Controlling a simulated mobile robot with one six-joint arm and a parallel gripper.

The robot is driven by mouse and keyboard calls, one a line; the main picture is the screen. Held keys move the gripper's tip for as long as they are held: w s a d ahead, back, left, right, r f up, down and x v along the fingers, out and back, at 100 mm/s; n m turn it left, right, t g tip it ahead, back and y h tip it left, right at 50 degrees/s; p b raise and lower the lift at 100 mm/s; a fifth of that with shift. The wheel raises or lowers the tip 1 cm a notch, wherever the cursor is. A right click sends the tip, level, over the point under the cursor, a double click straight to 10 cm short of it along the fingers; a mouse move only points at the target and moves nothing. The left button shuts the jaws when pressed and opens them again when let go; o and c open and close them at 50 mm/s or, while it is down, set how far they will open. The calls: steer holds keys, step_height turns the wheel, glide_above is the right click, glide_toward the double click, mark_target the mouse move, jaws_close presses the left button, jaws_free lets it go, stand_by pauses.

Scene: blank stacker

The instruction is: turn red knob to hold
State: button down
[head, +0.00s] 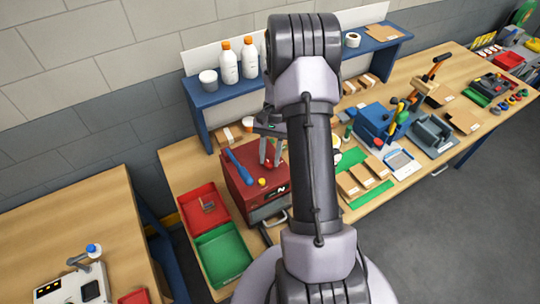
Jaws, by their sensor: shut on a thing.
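A dark red machine box (238,196) stands on the wooden bench, just left of my arm. A small red knob (268,163) on its top is mostly hidden by the fingers. My gripper (269,160) points down over the box top, its fingers shut on the red knob. A blue lever (241,167) lies along the top left of the knob, and a small yellow button (262,182) sits in front of it. Any hold marking on the box is too small to read.
A red tray (188,212) and a green tray (222,257) lie left of the box. A blue shelf (207,95) with white bottles (228,63) stands behind. A blue machine (374,121) and several cartons fill the bench to the right of my arm.

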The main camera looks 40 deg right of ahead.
steer(key=c, duration=1.1)
jaws_free()
steer(key=shift+o, duration=0.2)
steer(key=p+v, duration=0.2)
steer(key=v, duration=1.5)
steer(key=shift+r, duration=0.25)
